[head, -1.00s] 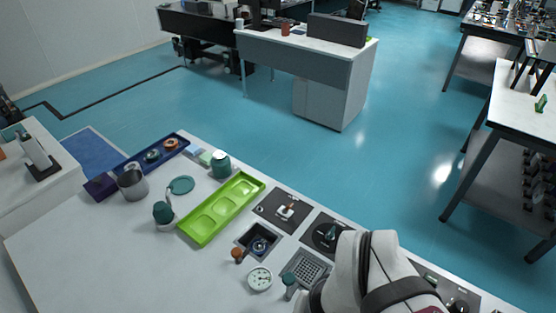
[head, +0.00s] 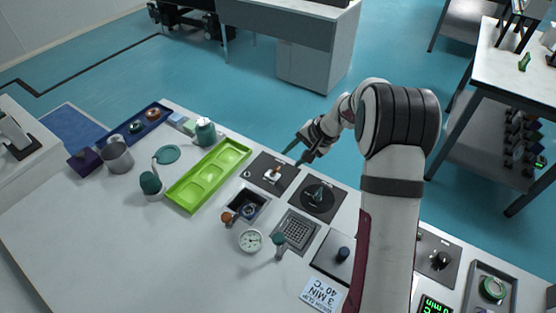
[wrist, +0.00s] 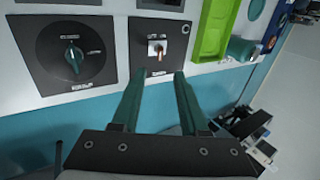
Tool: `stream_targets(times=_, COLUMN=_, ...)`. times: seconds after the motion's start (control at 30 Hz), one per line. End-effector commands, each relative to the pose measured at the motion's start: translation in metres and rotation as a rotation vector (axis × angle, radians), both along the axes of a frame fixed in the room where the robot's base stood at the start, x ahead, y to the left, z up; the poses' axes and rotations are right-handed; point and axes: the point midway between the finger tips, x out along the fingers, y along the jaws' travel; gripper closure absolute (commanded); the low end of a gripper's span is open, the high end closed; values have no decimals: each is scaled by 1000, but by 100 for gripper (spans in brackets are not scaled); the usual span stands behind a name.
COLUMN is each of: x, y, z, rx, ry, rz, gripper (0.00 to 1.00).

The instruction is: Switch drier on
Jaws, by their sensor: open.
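A dark square panel with a small toggle switch (head: 273,174) with an orange-brown lever lies on the white bench. My gripper (head: 296,158) is open and empty, close to this panel's far edge in the head view. In the wrist view the toggle switch (wrist: 157,48) is just beyond and between the two green fingertips (wrist: 160,78), which look apart from it. A panel with a teal rotary knob (head: 317,196) lies beside it; the knob also shows left of the fingers in the wrist view (wrist: 74,55). The panel labels are too small to read, so I cannot tell which control is the drier's.
A lime-green tray (head: 207,174) is left of the switch panel. A sink (head: 245,207), a dial gauge (head: 250,240), a drain grid (head: 296,230) and a "3 MIN 40 °C" card (head: 321,293) are nearer. A black-knob panel (head: 440,260) is right of my arm. The left bench front is clear.

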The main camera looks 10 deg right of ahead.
Motion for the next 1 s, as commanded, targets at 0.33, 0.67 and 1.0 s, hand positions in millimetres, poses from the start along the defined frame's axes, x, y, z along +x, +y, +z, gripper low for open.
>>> stream_targets(times=0.33, x=28, y=29, z=-71, rx=0, ry=3, rz=1, gripper=56)
stream_targets(times=0.67, x=32, y=33, z=-79, rx=0, ry=1, rz=1, gripper=56)
stream_targets(times=1.0, x=32, y=33, z=-79, rx=0, ry=1, rz=1, gripper=100)
